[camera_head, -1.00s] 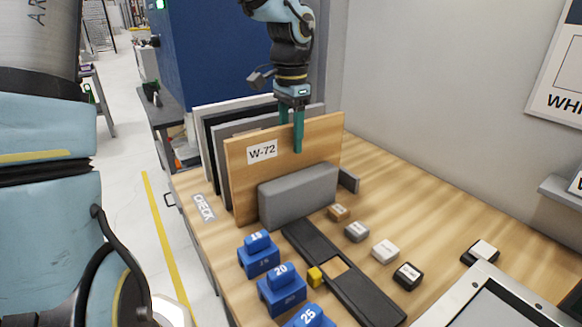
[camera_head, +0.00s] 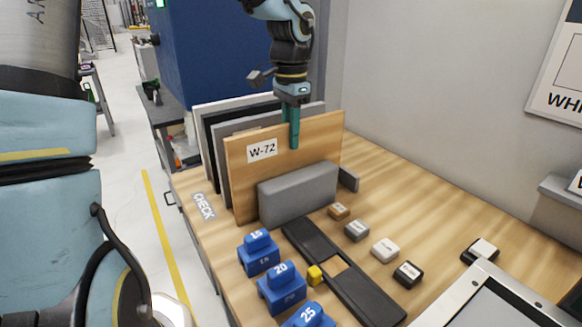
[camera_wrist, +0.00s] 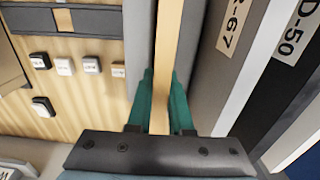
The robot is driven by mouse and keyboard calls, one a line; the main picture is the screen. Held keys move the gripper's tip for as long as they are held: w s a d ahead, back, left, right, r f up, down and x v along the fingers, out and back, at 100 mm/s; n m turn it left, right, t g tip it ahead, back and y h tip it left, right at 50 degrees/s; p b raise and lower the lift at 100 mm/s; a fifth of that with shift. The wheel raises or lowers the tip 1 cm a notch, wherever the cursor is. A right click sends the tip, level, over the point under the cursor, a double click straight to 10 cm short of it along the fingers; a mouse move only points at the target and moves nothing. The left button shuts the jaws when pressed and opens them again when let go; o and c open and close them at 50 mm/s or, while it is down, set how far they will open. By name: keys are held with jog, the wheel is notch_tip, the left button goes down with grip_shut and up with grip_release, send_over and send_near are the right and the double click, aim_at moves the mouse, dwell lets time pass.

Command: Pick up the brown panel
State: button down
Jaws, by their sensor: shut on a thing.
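The brown panel (camera_head: 315,140) is wood-coloured, with a white W-72 label on its face. It stands upright in front of a row of other panels, behind a grey block. My gripper (camera_head: 293,130) reaches down from above, its green fingers shut on the panel's top edge right of the label. In the wrist view the panel's edge (camera_wrist: 166,65) runs between the two green fingers of my gripper (camera_wrist: 161,95). The panel's lower part is hidden by the grey block.
Grey, black and white panels (camera_head: 207,150) stand close behind. The grey block (camera_head: 298,195) is directly in front. Blue numbered blocks (camera_head: 280,288), a dark rail (camera_head: 340,270) and small sample blocks (camera_head: 385,249) lie on the wooden table.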

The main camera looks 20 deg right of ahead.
jog(key=shift+r, duration=0.15)
dwell(0.8)
jog(key=shift+r+p, duration=1.5)
jog(key=shift+r, duration=0.25)
